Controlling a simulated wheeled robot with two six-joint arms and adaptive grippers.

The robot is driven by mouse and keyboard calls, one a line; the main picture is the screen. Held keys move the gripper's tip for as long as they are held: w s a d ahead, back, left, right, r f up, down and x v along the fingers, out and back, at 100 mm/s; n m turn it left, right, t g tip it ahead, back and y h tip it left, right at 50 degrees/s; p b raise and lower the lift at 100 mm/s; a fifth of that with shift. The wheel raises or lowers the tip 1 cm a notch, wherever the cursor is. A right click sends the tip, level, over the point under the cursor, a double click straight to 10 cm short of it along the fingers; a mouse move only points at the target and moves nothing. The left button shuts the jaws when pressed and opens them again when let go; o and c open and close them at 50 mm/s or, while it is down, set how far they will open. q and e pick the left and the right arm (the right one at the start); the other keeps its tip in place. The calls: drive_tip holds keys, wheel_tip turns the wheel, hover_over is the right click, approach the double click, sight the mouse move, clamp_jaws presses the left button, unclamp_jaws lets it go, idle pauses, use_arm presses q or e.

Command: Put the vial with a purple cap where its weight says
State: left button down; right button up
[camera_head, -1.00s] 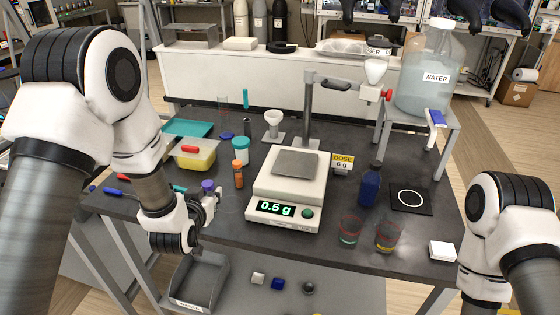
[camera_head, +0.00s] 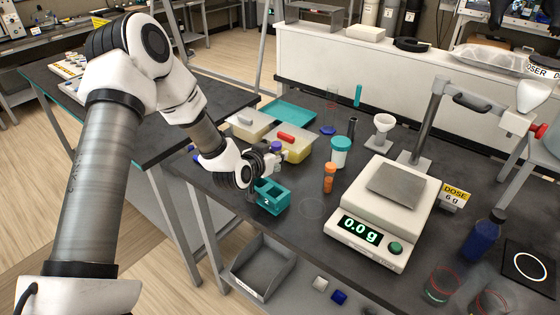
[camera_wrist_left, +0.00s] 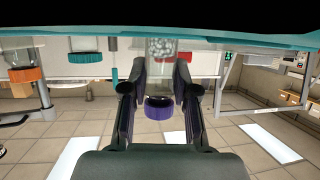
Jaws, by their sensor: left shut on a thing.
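The vial's purple cap (camera_head: 277,147) shows at my left gripper (camera_head: 272,160) in the head view. In the left wrist view the gripper (camera_wrist_left: 160,70) is shut on the clear vial (camera_wrist_left: 160,50), with pale grains inside and its purple cap (camera_wrist_left: 158,108) between the fingers. The gripper is by a teal holder (camera_head: 270,197) marked 2 at the table's left edge; I cannot tell whether the vial touches it. The scale (camera_head: 380,215) reads 0.0 g, and its pan (camera_head: 397,186) is empty. My right gripper is out of view.
An orange-capped vial (camera_head: 330,178) and a teal-lidded jar (camera_head: 341,150) stand between gripper and scale. A grey bin (camera_head: 265,268) sits below the table edge. A funnel stand (camera_head: 382,130) stands behind the scale.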

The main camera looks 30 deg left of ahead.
use_arm(q)
drive_tip(key=shift+s+d+f, duration=0.1)
drive_tip(key=shift+d+f, duration=0.05)
drive_tip(key=shift+f, duration=1.1)
drive_tip(key=c, duration=0.9)
unclamp_jaws()
drive_tip(key=shift+f, duration=0.1)
drive_tip(key=shift+r, duration=0.25)
drive_tip(key=v, duration=1.2)
drive_tip(key=shift+f, duration=0.2)
